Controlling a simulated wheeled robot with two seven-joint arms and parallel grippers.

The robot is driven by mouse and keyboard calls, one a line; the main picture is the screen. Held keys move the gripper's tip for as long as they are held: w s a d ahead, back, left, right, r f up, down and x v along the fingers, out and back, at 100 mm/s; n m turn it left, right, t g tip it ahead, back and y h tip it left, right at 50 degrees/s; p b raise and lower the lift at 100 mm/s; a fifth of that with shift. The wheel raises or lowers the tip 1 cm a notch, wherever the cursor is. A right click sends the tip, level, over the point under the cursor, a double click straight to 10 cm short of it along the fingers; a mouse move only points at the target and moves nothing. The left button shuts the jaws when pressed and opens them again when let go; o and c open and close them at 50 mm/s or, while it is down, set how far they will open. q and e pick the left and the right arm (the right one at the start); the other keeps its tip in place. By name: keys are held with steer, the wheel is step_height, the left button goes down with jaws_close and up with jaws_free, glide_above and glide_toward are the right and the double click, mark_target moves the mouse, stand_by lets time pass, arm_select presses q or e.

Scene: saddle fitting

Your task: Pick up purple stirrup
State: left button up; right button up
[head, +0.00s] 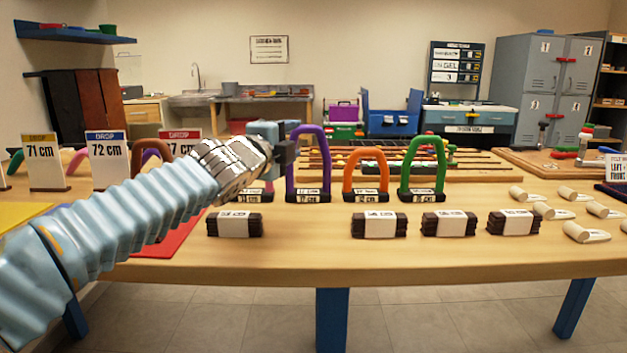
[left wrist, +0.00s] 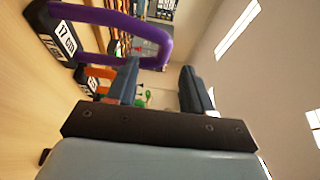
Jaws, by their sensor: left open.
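The purple stirrup (head: 325,168) stands upright on the table in a black base with a white label. In the left wrist view the purple stirrup (left wrist: 120,18) shows as an arch on a base labelled 17 cm. My left gripper (head: 289,140) is open, close to the upper left part of the arch in the head view. In the left wrist view one finger of the left gripper (left wrist: 160,85) overlaps the near bar of the arch, and the other is apart from it. I cannot tell whether they touch. My right gripper is not in view.
An orange stirrup (head: 347,178) and a green stirrup (head: 405,178) stand to the right of the purple one. Dark strap bundles (head: 378,225) lie along the front. Drop cards (head: 108,160) stand at left, and pale pieces (head: 587,233) lie at right.

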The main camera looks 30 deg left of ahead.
mark_target(306, 131)
arm_select(q)
steer(key=w, duration=0.4)
steer(key=shift+w+a, duration=0.25)
steer(key=shift+a, duration=0.1)
steer(key=w, duration=0.1)
steer(key=w+p, duration=0.1)
steer(key=w, duration=0.1)
steer(key=w+p, duration=0.1)
steer(key=w, duration=0.1)
steer(key=shift+w+a+r, duration=0.2)
steer(key=shift+a+r, duration=0.05)
steer(key=shift+r, duration=0.05)
jaws_close()
